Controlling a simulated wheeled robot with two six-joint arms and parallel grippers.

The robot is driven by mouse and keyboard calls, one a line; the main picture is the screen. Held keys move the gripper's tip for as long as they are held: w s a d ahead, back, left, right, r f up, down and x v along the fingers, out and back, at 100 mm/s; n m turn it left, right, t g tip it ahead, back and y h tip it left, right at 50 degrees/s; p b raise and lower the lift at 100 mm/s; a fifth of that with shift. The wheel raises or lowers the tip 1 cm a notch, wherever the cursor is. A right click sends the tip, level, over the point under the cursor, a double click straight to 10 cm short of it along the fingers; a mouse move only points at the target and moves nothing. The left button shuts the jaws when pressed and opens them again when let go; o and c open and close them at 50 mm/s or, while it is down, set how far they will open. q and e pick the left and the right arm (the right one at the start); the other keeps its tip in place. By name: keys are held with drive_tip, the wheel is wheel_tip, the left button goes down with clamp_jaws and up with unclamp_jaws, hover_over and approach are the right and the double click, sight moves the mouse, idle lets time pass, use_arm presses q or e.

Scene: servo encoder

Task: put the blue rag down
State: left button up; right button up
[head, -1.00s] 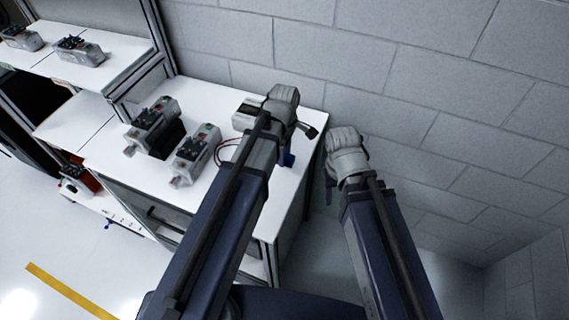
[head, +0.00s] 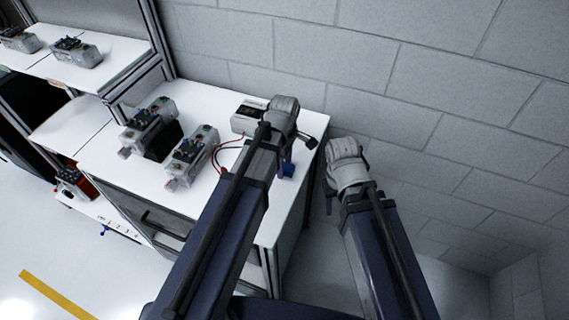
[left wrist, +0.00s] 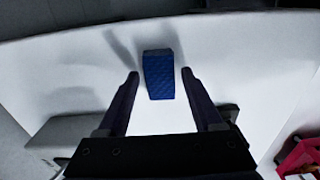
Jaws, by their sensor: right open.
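The blue rag (left wrist: 159,75), a small folded quilted block, appears to lie on the white worktop in the left wrist view. A small part of the rag (head: 288,170) shows in the head view beside my left arm, near the worktop's right edge. My left gripper (left wrist: 160,74) is open, its fingers on either side of the rag with a gap at each side. In the head view the left gripper (head: 286,156) is mostly hidden behind its own wrist. My right gripper (head: 330,198) is open and empty, off the worktop's right side; its fingers are barely visible.
A white-and-black box with a red wire (head: 247,117) stands behind my left arm. Two grey servo motors (head: 150,128) (head: 192,158) stand to the left on the white worktop (head: 105,160). A block wall (head: 440,80) closes off the back and right.

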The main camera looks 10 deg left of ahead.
sight(286, 169)
use_arm(q)
drive_tip(key=shift+o, duration=0.4)
drive_tip(key=shift+r, duration=0.15)
wheel_tip(286, 169, up, 12)
drive_tip(key=p, duration=1.2)
drive_tip(key=shift+s, duration=0.1)
drive_tip(key=s+d+m+y, duration=0.1)
drive_tip(key=s+d+m, duration=0.4)
drive_tip(key=s+m, duration=0.6)
drive_tip(key=m, duration=0.8)
drive_tip(key=shift+s+m, duration=0.3)
drive_tip(key=shift+s, duration=0.05)
